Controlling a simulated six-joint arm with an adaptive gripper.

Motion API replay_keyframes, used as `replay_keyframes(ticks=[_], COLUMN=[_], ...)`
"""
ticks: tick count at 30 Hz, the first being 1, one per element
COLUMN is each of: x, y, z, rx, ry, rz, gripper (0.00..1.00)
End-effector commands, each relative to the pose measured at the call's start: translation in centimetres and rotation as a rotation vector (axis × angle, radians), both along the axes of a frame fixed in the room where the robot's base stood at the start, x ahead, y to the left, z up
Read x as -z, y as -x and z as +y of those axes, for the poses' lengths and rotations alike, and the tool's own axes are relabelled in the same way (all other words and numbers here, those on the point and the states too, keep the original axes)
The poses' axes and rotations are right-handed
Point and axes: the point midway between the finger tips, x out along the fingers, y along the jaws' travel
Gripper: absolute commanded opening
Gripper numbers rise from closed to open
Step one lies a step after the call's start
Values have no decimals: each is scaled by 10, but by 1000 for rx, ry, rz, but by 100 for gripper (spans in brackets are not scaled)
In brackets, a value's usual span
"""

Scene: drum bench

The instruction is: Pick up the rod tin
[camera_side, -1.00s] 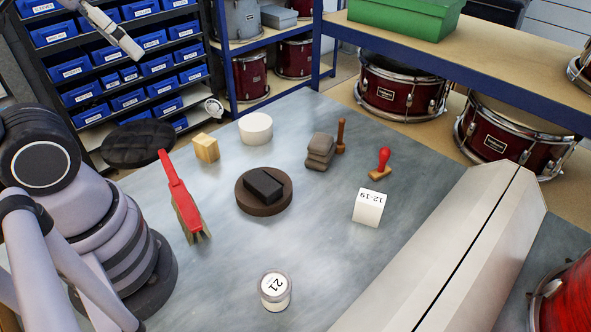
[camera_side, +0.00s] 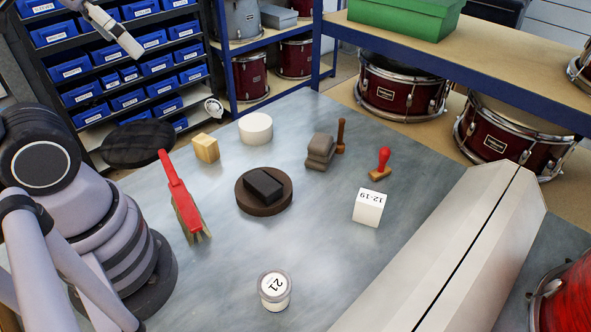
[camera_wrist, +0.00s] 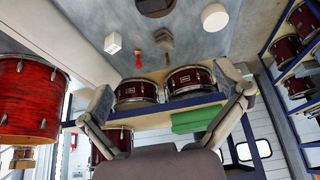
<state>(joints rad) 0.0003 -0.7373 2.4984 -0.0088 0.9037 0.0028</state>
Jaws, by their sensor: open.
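A white box (camera_side: 369,207) marked 12-19 stands to the tin's upper right and also shows in the wrist view (camera_wrist: 113,43).
A dark block (camera_side: 264,186) lies on a brown disc (camera_side: 277,207). A pale raised ledge (camera_side: 450,255) runs along the right. Bench around the tin is clear.

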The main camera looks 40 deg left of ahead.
Motion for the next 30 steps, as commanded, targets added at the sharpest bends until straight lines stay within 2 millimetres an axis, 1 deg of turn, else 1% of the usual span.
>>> replay_keyframes(ticks=[2, 5, 11, 17, 23, 26, 30], x=[7, 24, 68, 109, 155, 183, 227], y=[-4, -11, -25, -36, -46, -51, -54], z=[-5, -19, -61, -106, -147, -165, -186], rx=[5, 13, 8, -52, -182, -278, -445], ry=[27, 94, 301, 527, 762, 878, 1032], rz=[63, 210, 610, 989, 1318, 1458, 1616], gripper=[98, 98, 98, 98, 98, 98, 98])
